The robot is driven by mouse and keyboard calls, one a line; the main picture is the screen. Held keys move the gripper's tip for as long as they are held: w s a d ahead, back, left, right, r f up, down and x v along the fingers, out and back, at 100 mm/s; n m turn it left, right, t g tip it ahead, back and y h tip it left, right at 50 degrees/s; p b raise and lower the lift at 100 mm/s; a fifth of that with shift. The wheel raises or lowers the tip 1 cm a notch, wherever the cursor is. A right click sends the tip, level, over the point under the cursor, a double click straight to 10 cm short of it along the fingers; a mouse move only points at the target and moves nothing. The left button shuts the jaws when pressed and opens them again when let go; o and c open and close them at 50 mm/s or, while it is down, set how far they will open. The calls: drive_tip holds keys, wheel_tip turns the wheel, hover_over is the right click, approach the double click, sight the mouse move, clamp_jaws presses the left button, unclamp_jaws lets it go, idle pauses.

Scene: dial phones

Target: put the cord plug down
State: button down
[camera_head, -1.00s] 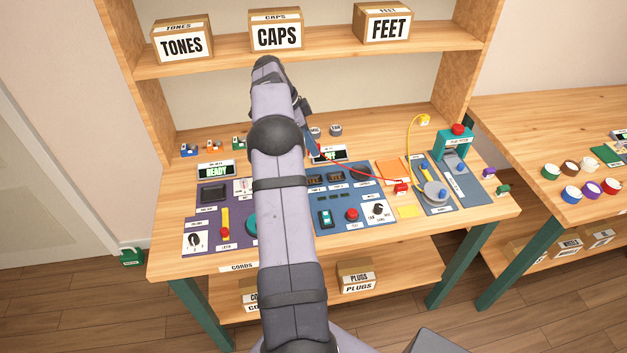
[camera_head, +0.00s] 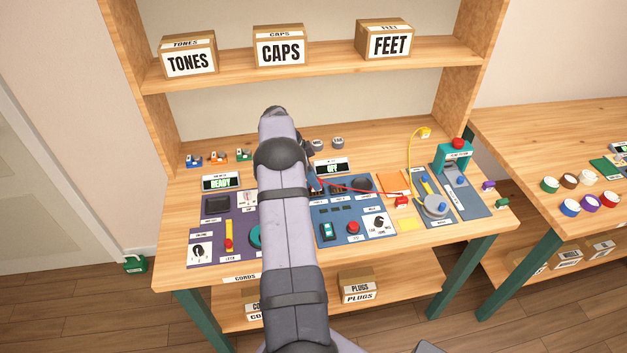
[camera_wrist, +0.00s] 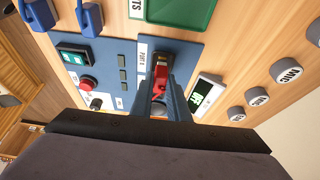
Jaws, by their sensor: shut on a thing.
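My gripper (camera_wrist: 163,98) is shut on the red cord plug (camera_wrist: 160,75) in the wrist view. The plug sits between the fingers, over a dark slot area on the blue panel labelled as a port. I cannot tell whether the plug touches the panel or is in the port. In the head view the gripper (camera_head: 315,184) is low over the blue panel (camera_head: 340,232), mostly hidden by my arm.
A display reading OFF (camera_head: 332,167) stands behind the blue panel. A purple panel (camera_head: 207,231) is to the left. A yellow cord (camera_head: 411,160), an orange pad (camera_head: 392,184) and a teal press (camera_head: 455,157) are to the right. Grey round caps (camera_head: 337,143) lie at the back.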

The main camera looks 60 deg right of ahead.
drive_tip(key=shift+f, duration=0.6)
drive_tip(key=shift+f, duration=0.3)
drive_tip(key=c, duration=1.7)
unclamp_jaws()
drive_tip(key=shift+r, duration=0.1)
drive_tip(key=shift+r, duration=0.1)
drive_tip(key=shift+r, duration=0.15)
drive_tip(key=b+v, duration=0.3)
drive_tip(key=v, duration=0.9)
drive_tip(key=shift+b, duration=0.35)
